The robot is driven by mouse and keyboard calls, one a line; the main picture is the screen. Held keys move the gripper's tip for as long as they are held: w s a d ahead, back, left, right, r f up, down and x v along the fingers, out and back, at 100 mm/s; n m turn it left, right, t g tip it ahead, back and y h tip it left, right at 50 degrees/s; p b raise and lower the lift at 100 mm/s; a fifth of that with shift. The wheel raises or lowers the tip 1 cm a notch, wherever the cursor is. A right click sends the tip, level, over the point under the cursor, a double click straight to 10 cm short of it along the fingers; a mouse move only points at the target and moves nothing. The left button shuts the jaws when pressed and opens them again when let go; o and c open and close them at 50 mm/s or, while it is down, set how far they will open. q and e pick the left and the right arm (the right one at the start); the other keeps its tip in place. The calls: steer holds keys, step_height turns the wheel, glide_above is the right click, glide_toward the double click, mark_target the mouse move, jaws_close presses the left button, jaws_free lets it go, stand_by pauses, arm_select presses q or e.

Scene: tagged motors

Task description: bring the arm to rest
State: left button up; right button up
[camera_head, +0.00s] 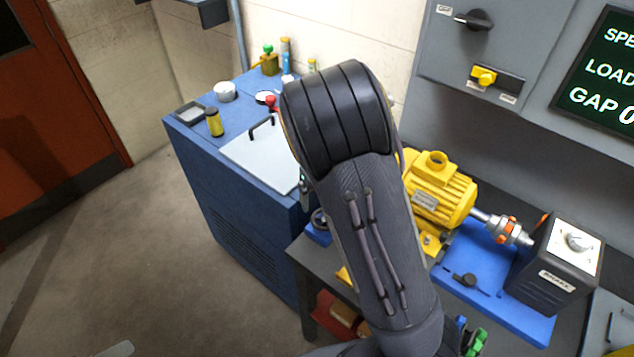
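One of my arms (380,235) rises from the bottom edge through the middle of the view, with its dark, thick elbow (338,115) bent at the top. I cannot tell for sure which arm it is. Neither gripper shows. The arm hides part of the bench and the left side of a yellow motor (440,190). The motor's shaft runs right through a metal coupling with orange parts (505,228) to a black brake box (555,265) on a blue base plate (520,322).
A blue cabinet (215,175) stands left, carrying a white lidded panel (255,150), a yellow canister (214,122) and small items. A grey wall panel with a black knob (474,19), yellow switch (484,76) and display (605,70) is behind the motor. Floor at left (110,250) is clear.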

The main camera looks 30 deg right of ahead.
steer(key=s+a+r+n+t+y+b, duration=0.1)
steer(key=s+a+r+n+t, duration=0.1)
steer(key=s+n, duration=0.5)
steer(key=s+a+r+n+t+y+b, duration=0.1)
steer(key=s+a+r+n, duration=0.2)
steer(key=s+n, duration=0.5)
steer(key=s+a+r+n+t+y+b, duration=0.1)
steer(key=s+r+n, duration=0.3)
steer(key=n, duration=1.5)
steer(key=shift+s+a+t+y+b, duration=0.5)
steer(key=shift+s+a+t, duration=0.3)
steer(key=shift+s, duration=0.85)
